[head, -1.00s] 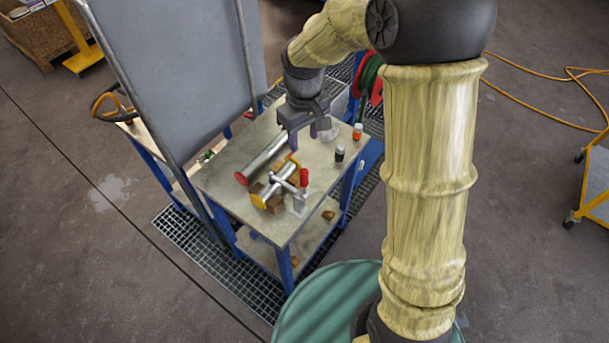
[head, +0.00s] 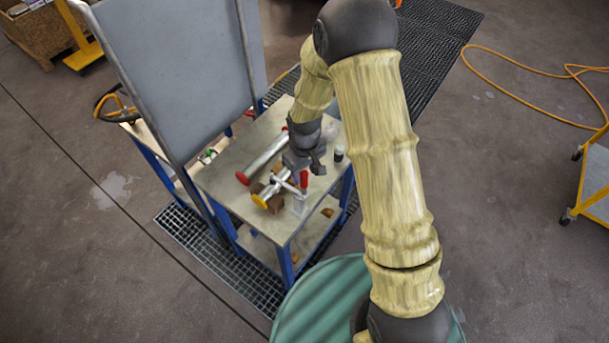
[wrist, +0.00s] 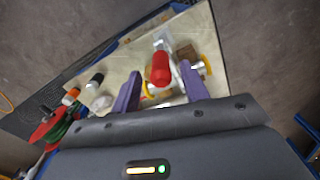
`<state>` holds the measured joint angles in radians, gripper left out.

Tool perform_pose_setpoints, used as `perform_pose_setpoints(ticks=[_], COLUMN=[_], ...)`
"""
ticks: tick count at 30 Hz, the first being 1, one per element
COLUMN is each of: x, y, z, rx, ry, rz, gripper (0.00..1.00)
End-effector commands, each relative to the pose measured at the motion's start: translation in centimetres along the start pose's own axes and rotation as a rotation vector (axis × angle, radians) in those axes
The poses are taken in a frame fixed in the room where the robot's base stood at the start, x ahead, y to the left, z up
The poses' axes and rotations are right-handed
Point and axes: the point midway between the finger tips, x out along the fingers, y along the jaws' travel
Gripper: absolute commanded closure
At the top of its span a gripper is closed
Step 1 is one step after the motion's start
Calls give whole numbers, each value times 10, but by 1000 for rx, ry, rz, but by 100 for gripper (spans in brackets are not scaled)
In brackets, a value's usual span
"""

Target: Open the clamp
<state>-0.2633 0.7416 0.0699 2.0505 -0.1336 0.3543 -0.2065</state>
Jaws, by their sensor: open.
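The clamp (head: 299,203) stands at the near edge of the metal-topped table, beside a silver cylinder with a yellow end cap (head: 260,201). Its red handle (head: 304,179) sticks up in the head view. In the wrist view, the red handle (wrist: 160,69) appears between and beyond the two purple fingers of my gripper (wrist: 161,92). The fingers are apart and empty. In the head view my gripper (head: 304,162) is just behind the handle, its fingertips mostly hidden. I cannot tell whether finger and handle touch.
A silver cylinder with a red end cap (head: 243,178) lies to the left on the table (head: 222,182). A dark-capped bottle (head: 339,153) stands right of my gripper. In the wrist view an orange-capped bottle (wrist: 71,96) stands at the left. A tall grey panel (head: 185,75) borders the table.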

Motion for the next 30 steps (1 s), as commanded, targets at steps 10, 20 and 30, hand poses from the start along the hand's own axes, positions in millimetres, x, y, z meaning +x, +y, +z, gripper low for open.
perform_pose_setpoints(ticks=[10,20,30], x=[34,36,36], y=[0,1,1], z=[0,0,0], rx=[0,3,2], ry=[-2,0,1], rz=[0,0,1], gripper=[55,59,100])
